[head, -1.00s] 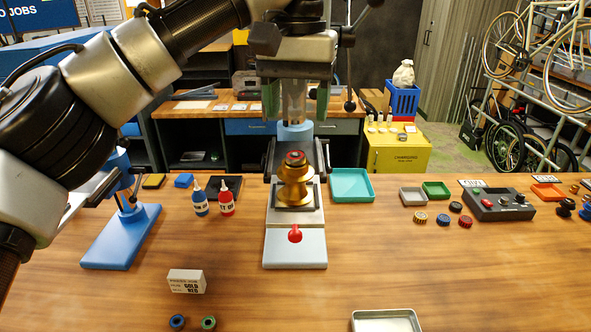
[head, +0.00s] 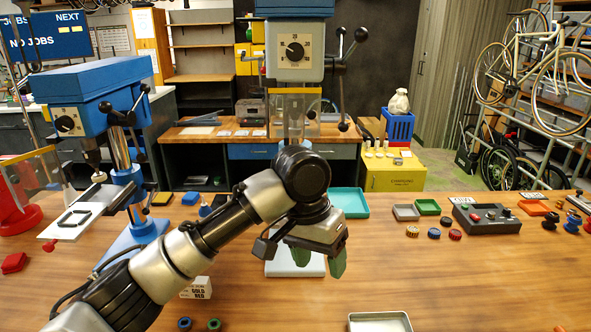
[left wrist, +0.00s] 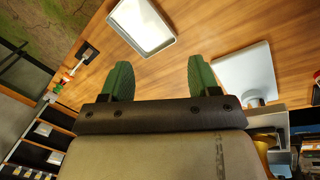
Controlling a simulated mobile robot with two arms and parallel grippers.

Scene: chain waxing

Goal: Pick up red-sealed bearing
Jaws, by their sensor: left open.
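My left gripper (head: 319,258) has two green fingers, spread apart and pointing down, in front of the central press. In the left wrist view the fingers (left wrist: 160,80) stand apart with nothing between them. My arm covers the middle of that press, so the gold hub and the red-topped ring seen on it earlier are hidden. A small round part with a reddish face (head: 455,234) lies on the bench to the right. I cannot tell whether it is a bearing. A blue ring (head: 185,323) and a green ring (head: 214,324) lie at the front. My right gripper is not in view.
A metal tray (head: 380,322) lies at the front and a teal tray (head: 349,202) right of the press. The central press (head: 290,52) and a blue press (head: 95,85) rise from the bench. A control box (head: 486,219) stands right. The front right bench is clear.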

